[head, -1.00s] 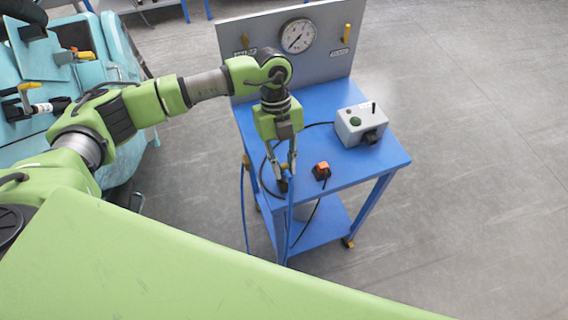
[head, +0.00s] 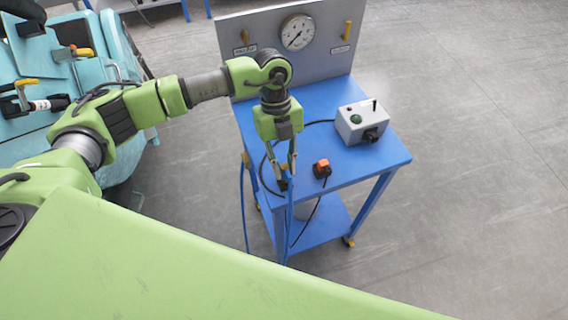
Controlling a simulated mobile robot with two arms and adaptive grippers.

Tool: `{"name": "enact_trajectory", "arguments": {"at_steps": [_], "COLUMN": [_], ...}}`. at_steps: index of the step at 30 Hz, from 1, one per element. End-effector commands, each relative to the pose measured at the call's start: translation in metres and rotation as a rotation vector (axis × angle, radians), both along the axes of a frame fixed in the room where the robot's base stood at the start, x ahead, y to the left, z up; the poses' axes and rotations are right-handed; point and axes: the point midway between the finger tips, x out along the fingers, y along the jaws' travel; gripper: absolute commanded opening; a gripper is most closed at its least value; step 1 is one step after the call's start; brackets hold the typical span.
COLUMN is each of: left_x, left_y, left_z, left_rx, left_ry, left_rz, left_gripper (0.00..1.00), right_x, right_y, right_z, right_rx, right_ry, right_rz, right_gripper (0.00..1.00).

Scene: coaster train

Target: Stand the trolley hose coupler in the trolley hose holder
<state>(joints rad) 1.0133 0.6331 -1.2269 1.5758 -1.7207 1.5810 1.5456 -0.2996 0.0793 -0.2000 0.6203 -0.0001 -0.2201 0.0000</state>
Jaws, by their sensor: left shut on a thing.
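My left gripper (head: 284,166) points down over the near left edge of the blue trolley top (head: 352,169). It is shut on the trolley hose coupler, which is mostly hidden between the fingers. A blue hose (head: 290,215) hangs from there down past the trolley's edge. A small dark block (head: 285,185) at the fingertips may be the trolley hose holder; whether the coupler is in it or just above it, I cannot tell. My right gripper is not in view.
An orange-topped plug (head: 321,166) with a black cable stands right of the gripper. A grey control box (head: 361,122) sits farther right. A grey panel with a gauge (head: 298,32) and yellow handles rises at the back. Teal machinery (head: 35,105) stands at left.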

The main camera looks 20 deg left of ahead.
Motion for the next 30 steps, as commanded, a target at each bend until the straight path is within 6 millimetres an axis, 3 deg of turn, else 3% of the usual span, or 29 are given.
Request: {"name": "enact_trajectory", "arguments": {"at_steps": [30], "left_x": [0.000], "left_y": [0.000], "left_z": [-0.019], "left_rx": [0.000], "left_ry": [0.000], "left_rz": [-0.001], "left_gripper": [0.00], "right_x": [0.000], "right_y": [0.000], "right_z": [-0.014], "right_rx": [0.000], "right_ry": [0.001], "right_rz": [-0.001], "right_gripper": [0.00]}}
